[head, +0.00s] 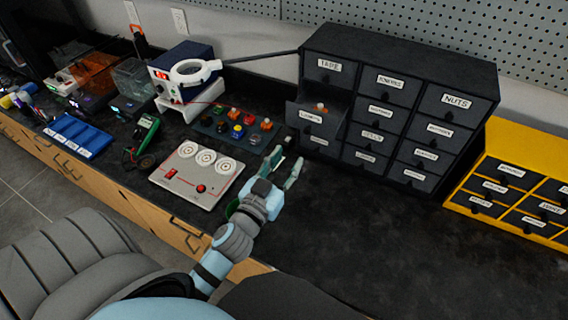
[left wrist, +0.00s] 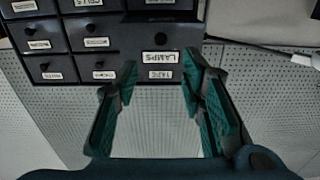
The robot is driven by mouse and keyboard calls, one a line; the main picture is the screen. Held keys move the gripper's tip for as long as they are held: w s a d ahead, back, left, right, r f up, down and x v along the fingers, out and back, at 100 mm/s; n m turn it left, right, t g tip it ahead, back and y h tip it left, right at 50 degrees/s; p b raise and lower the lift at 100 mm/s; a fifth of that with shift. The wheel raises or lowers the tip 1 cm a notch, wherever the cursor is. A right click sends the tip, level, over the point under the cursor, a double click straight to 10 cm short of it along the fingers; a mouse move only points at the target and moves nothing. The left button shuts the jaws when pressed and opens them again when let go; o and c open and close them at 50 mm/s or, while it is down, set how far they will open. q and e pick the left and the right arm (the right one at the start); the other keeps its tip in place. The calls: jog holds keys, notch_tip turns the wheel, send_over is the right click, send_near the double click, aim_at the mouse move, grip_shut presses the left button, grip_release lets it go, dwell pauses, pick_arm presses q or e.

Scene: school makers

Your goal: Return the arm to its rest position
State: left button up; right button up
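My left gripper (head: 284,168) is open and empty above the dark bench, in front of the black drawer cabinet (head: 378,130). In the left wrist view its two green-padded fingers (left wrist: 160,95) stand wide apart with nothing between them. The cabinet shows upside down there, with the drawer labelled LAMPS (left wrist: 162,42) beyond the fingertips. My right gripper is not in view.
A grey panel with three round dials (head: 197,168) and a board of coloured buttons (head: 236,128) lie left of the gripper. A magnifier lamp (head: 195,72) reaches over the bench. A yellow drawer cabinet (head: 490,150) stands at right. The front right benchtop is clear.

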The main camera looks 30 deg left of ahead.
pick_arm(q)
jog(key=shift+s+d, duration=0.1)
jog(key=shift+s, duration=0.5)
